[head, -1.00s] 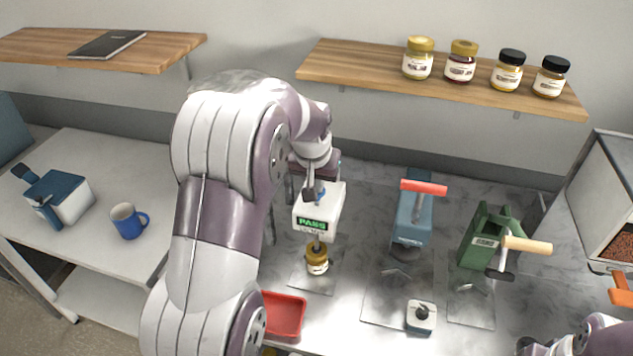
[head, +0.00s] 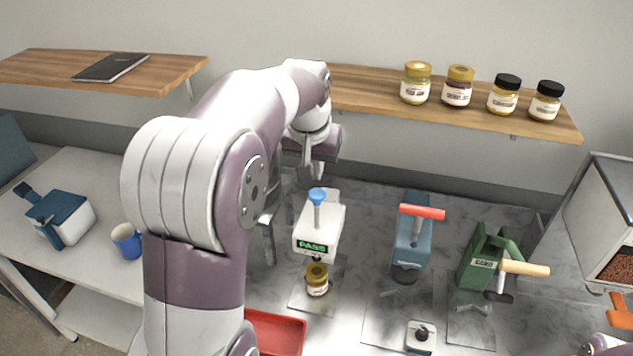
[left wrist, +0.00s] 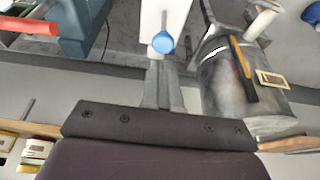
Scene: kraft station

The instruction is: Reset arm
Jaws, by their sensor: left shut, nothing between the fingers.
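My left arm comes in from the left and bends over the bench in the head view. My left gripper (head: 307,158) is shut and empty, raised behind and above the white tester. In the left wrist view its closed fingers (left wrist: 163,68) point toward the blue knob. The white tester (head: 318,237) shows a green PASS display and has a blue-knobbed lever (head: 317,196). A gold-lidded jar (head: 316,279) stands at the front of the tester, apart from my gripper. My right gripper is not visible; only a bit of my right arm shows at the bottom right.
A blue press with a red handle (head: 421,212) and a green device (head: 482,258) stand to the right. Several jars sit on the wooden shelf (head: 360,92) behind. A red tray (head: 275,333) lies in front. A blue mug (head: 127,241) stands on the left table. A metal cylinder (left wrist: 228,88) shows near my fingers.

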